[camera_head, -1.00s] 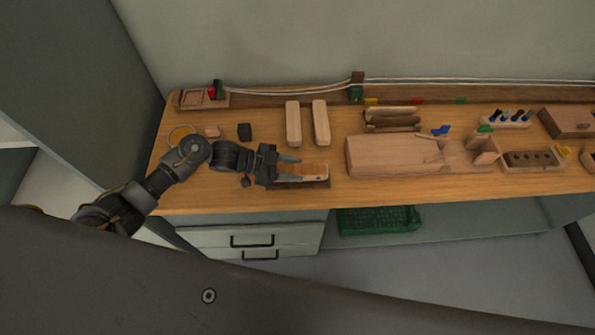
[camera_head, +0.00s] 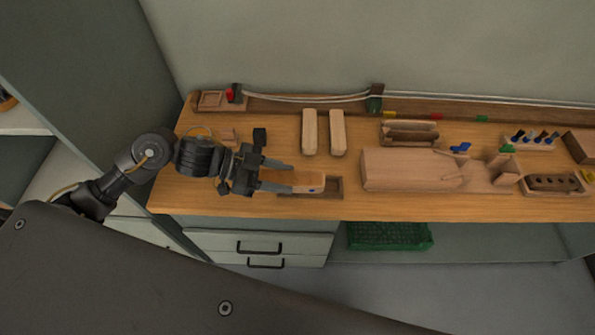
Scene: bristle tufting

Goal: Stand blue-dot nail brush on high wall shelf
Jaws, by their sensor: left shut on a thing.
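The blue-dot nail brush (camera_head: 308,181) is a pale wooden block with a small blue dot near its right end. My left gripper (camera_head: 294,182) is shut on it. The brush is held above or at the shallow dark wooden tray (camera_head: 334,188) near the bench's front edge; the exact height is hard to tell. Part of the brush is hidden by the fingers. My right gripper is not in view. The high wall shelf cannot be made out in this view.
Two pale wooden blocks (camera_head: 338,132) lie behind the tray on the bench (camera_head: 230,202). A large wooden block (camera_head: 410,170) stands to the right. A green crate (camera_head: 390,236) is below the bench.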

